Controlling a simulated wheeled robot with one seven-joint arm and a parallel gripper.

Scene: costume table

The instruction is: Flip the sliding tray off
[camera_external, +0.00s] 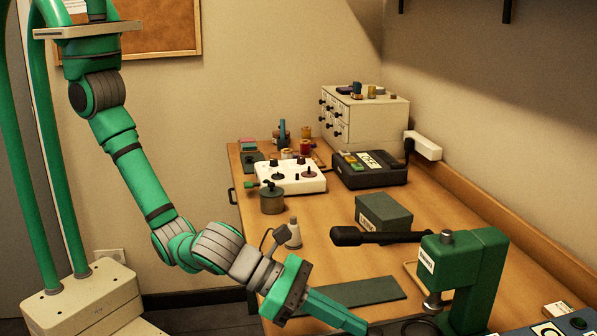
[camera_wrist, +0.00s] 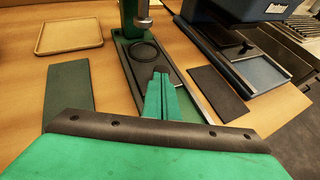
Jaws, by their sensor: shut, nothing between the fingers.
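My gripper (camera_wrist: 158,80) has green fingers, shut and empty, above the long dark green tray-like base (camera_wrist: 116,64) of the green press. Whether the fingertips touch the base is unclear. The base has a raised rim and a round ring (camera_wrist: 143,43) lying beyond the fingertips. The press (camera_external: 480,265) has a black lever (camera_external: 385,237) sticking out to the left. In the external view my gripper (camera_external: 350,322) reaches in at the bottom edge. A blue machine (camera_wrist: 222,25) with a flat bluish tray (camera_wrist: 258,72) at its front stands to the right in the wrist view.
A green mat (camera_wrist: 68,88) lies left of the base, and a dark mat (camera_wrist: 219,88) lies right of it. A tan tray (camera_wrist: 100,35) is behind. A green box (camera_external: 384,212), white control box (camera_external: 318,182) and dark device (camera_external: 370,178) stand farther back on the table.

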